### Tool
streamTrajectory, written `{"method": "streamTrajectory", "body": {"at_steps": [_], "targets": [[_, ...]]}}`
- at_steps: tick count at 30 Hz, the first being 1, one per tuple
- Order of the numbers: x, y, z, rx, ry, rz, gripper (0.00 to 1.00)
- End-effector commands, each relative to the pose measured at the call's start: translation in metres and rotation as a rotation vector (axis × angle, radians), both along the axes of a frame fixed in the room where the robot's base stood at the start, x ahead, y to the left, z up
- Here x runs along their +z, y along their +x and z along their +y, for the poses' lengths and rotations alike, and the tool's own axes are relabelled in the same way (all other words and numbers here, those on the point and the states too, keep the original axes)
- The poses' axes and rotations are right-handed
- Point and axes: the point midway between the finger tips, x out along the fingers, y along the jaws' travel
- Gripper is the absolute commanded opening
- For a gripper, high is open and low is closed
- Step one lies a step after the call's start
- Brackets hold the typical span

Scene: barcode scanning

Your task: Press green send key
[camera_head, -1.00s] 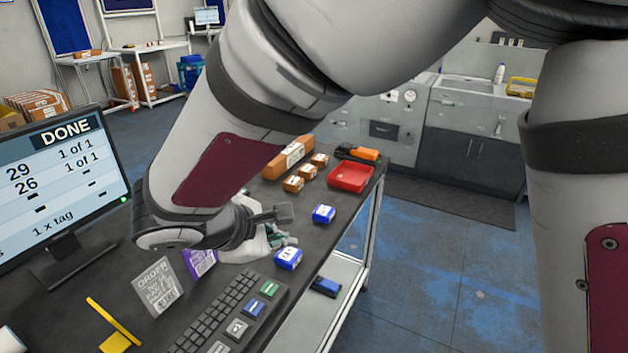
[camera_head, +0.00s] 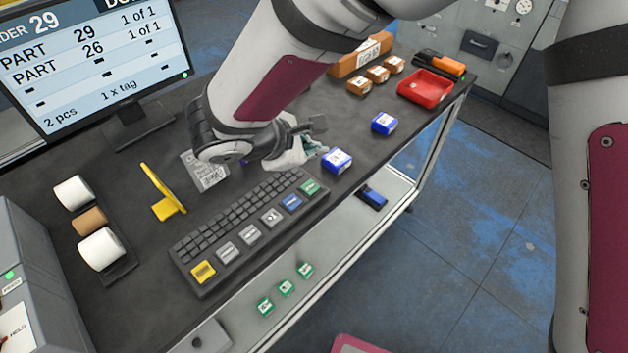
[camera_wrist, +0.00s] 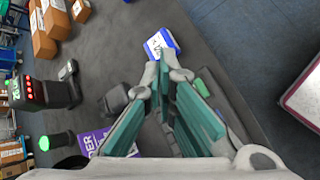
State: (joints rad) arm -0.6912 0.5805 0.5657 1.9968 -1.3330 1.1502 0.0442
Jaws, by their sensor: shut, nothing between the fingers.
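The keyboard (camera_head: 240,232) lies along the table's front edge. Its green key (camera_head: 310,188) is at the right end of the large key row, beside a blue key (camera_head: 291,203). My gripper (camera_head: 317,149) is shut and empty, with teal fingers. It is above the table behind the green key, close to a blue-and-white box (camera_head: 337,160), and apart from the key. In the wrist view, my fingertips (camera_wrist: 163,74) are together just below that box (camera_wrist: 160,43). A green patch shows right of the fingers there; the fingers hide most of the keyboard.
The monitor (camera_head: 95,65) stands at the back left. A yellow stand (camera_head: 165,190) and label rolls (camera_head: 101,248) are left of the keyboard. A second blue box (camera_head: 384,123), a red tray (camera_head: 426,86) and small brown boxes (camera_head: 377,75) are to the right.

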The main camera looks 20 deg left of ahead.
Motion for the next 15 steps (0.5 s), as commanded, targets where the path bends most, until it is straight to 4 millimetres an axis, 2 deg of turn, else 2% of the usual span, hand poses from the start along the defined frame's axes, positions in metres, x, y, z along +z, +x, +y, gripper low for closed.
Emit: {"method": "streamTrajectory", "body": {"at_steps": [15], "targets": [[-0.068,0.002,0.0,0.001,-0.001,0.0,0.0]]}}
